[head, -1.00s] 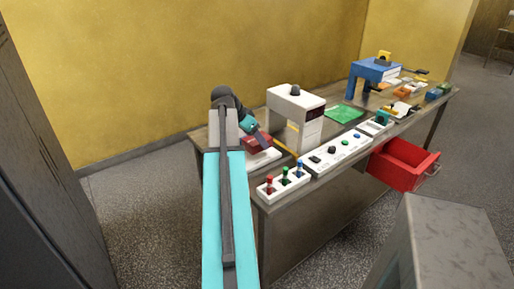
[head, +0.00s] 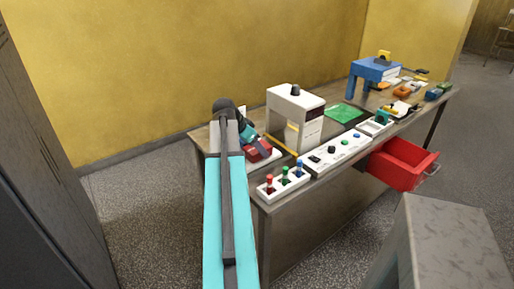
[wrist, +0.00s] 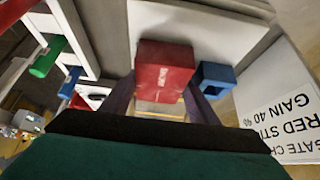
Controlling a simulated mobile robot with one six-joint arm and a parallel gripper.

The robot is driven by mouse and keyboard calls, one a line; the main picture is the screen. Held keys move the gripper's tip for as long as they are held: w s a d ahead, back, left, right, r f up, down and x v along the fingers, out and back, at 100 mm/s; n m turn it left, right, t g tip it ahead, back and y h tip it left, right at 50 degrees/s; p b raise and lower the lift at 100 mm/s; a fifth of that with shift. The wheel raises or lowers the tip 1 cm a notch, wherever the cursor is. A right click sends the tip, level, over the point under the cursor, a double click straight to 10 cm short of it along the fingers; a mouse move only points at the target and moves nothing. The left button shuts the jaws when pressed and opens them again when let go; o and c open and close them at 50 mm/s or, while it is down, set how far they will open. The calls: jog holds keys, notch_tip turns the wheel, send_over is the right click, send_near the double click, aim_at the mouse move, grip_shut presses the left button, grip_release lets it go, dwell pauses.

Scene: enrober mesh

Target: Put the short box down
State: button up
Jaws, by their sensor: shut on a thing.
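The short red box (head: 259,151) with small white lettering is in my gripper (head: 250,142) at the near left of the bench. In the wrist view the box (wrist: 165,70) sits between the two dark fingers of my gripper (wrist: 162,100), which are shut on it. A pale white plate (wrist: 220,22) lies beneath and beyond the box; it also shows in the head view (head: 268,160). I cannot tell whether the box touches the plate. A small blue square piece (wrist: 215,76) with an opening is just right of the box in the wrist view.
A white machine (head: 294,112) with a black knob stands close to the right of my gripper. A rack of red, green and blue levers (head: 284,186) and a button panel (head: 337,152) line the front edge. A red drawer (head: 400,165) is pulled out. A green sheet (head: 344,114) lies farther back.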

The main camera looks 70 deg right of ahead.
jog(key=shift+f, duration=0.15)
jog(key=o, duration=0.9)
jog(key=shift+c, duration=0.2)
jog(key=shift+r, duration=0.25)
jog(key=b+v, duration=0.1)
jog(key=v, duration=1.1)
jog(key=shift+b, duration=0.35)
